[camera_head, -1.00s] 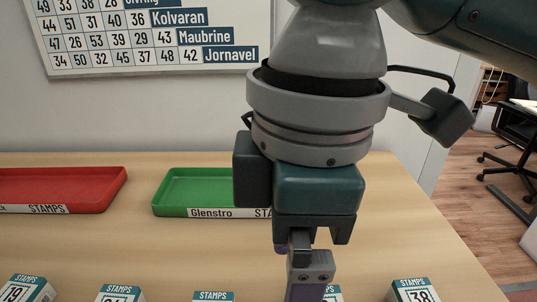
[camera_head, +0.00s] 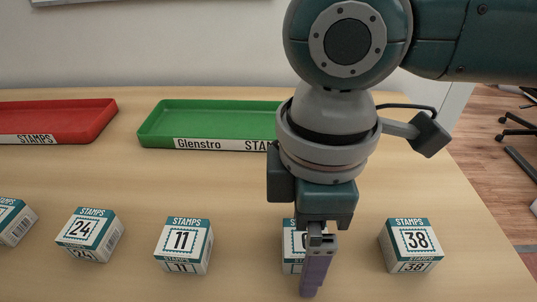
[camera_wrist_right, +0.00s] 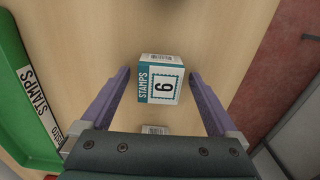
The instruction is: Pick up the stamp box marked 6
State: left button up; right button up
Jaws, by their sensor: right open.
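The stamp box marked 6 (camera_wrist_right: 160,82) is a small white and teal box standing on the counter. In the right wrist view it lies between the two purple fingers of my right gripper (camera_wrist_right: 158,95), which are spread apart with gaps on both sides. In the head view the same box (camera_head: 291,252) is mostly hidden behind my right gripper (camera_head: 310,292), and its number is covered. My right gripper points down and holds nothing; whether its fingertips are level with the box is hard to tell. My left gripper is not in view.
Stamp boxes marked 38 (camera_head: 411,247), 11 (camera_head: 184,246) and 24 (camera_head: 90,236) stand in the same row, with another box (camera_head: 14,222) at far left. A green tray (camera_head: 160,122) labelled Glenstro and a red tray (camera_head: 70,112) lie behind. Bare counter separates trays and boxes.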

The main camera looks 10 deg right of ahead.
jog(key=shift+c, duration=0.2)
jog(key=c, duration=1.4)
jog(key=shift+r, duration=0.1)
jog(key=shift+c, duration=0.2)
